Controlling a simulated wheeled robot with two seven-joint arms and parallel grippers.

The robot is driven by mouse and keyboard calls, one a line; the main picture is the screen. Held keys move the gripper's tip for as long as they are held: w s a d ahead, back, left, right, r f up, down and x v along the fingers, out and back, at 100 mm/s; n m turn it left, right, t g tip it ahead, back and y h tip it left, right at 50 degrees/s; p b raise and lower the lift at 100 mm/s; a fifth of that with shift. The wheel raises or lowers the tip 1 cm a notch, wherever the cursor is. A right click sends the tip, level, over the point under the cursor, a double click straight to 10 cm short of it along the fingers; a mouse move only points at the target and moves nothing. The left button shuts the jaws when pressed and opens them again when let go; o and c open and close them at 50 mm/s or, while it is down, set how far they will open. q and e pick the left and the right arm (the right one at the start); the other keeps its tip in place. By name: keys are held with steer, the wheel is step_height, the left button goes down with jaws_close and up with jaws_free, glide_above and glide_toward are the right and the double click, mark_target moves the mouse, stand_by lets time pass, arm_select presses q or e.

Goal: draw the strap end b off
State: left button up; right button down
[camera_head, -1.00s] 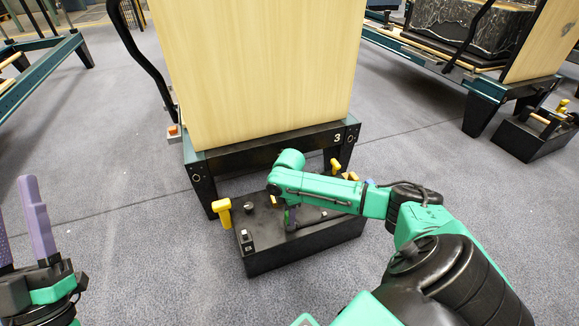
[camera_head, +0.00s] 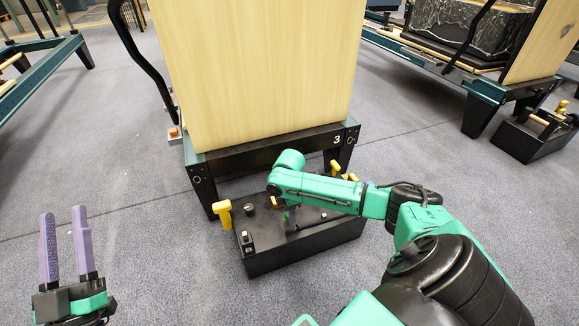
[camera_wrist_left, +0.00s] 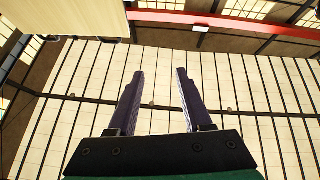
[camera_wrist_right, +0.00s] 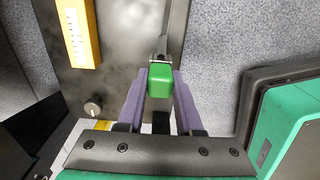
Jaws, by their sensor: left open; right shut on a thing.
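My right gripper (camera_head: 290,216) points down over the black box (camera_head: 301,256) at the foot of the reformer marked 3, mostly hidden behind my own wrist in the head view. In the right wrist view its purple fingers (camera_wrist_right: 160,95) are shut on a green block-like piece (camera_wrist_right: 160,74) with a small metal part at its far end. I cannot read a label to tell whether this is strap end b. No strap shows clearly. My left gripper (camera_head: 68,248) is open and empty, raised at the lower left; its parted fingers also show in the left wrist view (camera_wrist_left: 158,100).
A yellow labelled strip (camera_wrist_right: 78,32) and a grey knob (camera_wrist_right: 93,108) show in the right wrist view. A tall wooden panel (camera_head: 255,75) rises behind. Another black box (camera_head: 530,138) stands at right. Carpet at left is clear.

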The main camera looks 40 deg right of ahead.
steer(key=shift+r, duration=0.2)
steer(key=shift+r+p, duration=0.15)
steer(key=shift+p, duration=0.35)
steer(key=shift+r, duration=0.15)
steer(key=shift+r+p, duration=0.2)
steer(key=shift+p, duration=0.15)
steer(key=shift+r, duration=0.15)
steer(key=shift+r+p, duration=0.15)
steer(key=shift+p, duration=0.25)
steer(key=shift+r, duration=0.2)
arm_select(q)
steer(key=s+f+g+y, duration=0.1)
steer(key=s+f+g, duration=0.2)
steer(key=f, duration=0.7)
steer(key=s+d+f+n+g+y, duration=0.1)
steer(key=s+f+g, duration=0.3)
steer(key=f, duration=0.6)
steer(key=s+d+f+g, duration=0.1)
steer(key=s+f+g, duration=0.2)
steer(key=f, duration=0.7)
steer(key=shift+s+d+f+n+y+p, duration=0.2)
steer(key=shift+s+f+n+y+p, duration=0.15)
steer(key=shift+s, duration=0.85)
